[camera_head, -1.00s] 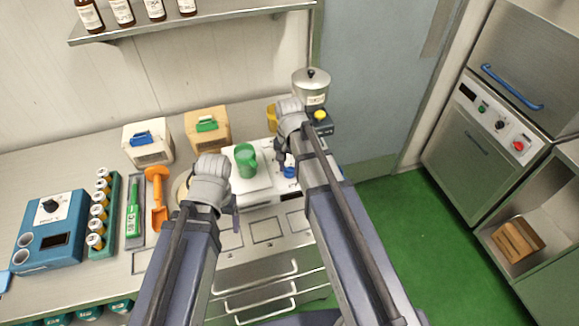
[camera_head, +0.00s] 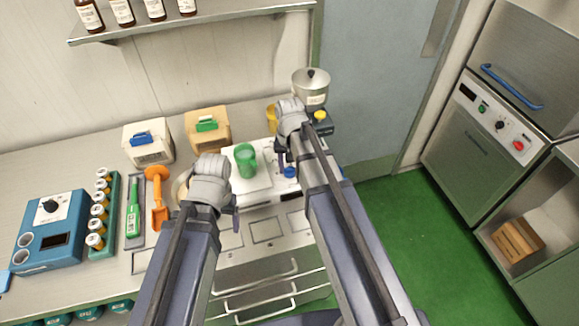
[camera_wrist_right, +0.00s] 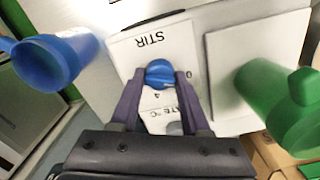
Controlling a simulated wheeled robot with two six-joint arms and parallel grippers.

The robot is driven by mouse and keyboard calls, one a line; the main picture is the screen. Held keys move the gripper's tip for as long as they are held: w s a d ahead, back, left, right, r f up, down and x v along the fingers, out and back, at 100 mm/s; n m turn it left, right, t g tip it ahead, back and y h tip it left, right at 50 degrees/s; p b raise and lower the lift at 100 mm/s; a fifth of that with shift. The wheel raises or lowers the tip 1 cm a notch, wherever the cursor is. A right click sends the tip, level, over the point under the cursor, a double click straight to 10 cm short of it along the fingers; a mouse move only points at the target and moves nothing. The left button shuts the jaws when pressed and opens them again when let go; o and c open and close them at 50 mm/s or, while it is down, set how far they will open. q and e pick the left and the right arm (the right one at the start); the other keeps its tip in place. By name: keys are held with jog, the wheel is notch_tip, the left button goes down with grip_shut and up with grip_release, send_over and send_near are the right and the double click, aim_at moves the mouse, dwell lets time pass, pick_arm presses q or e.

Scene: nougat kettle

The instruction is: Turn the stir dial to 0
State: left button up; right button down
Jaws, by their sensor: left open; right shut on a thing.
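In the right wrist view the blue stir dial (camera_wrist_right: 158,73) sits on a white panel marked STIR, which reads upside down. My right gripper (camera_wrist_right: 160,80) has its two dark fingers on either side of the dial, shut on it. The dial's exact setting is hard to read; a 4 and part of a 0 show near it. In the head view my right gripper (camera_head: 284,158) is over the white device at the counter's right end, and my arm hides much of it. My left gripper (camera_head: 235,218) is open and empty above the counter's front edge.
A green cup (camera_head: 246,160) stands on the white device, left of my right gripper. A blue cup (camera_wrist_right: 55,62) is close by on the other side. A pot (camera_head: 310,88) and yellow cup (camera_head: 271,117) are behind. An orange scoop (camera_head: 157,200) lies further left.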

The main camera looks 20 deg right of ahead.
aim_at(290, 167)
jog(key=shift+c, duration=1.8)
grip_release()
notch_tip(290, 167, up, 8)
jog(key=p, duration=0.8)
pick_arm(q)
notch_tip(290, 167, up, 8)
pick_arm(e)
jog(key=shift+f, duration=0.1)
pick_arm(q)
jog(key=shift+f, duration=0.1)
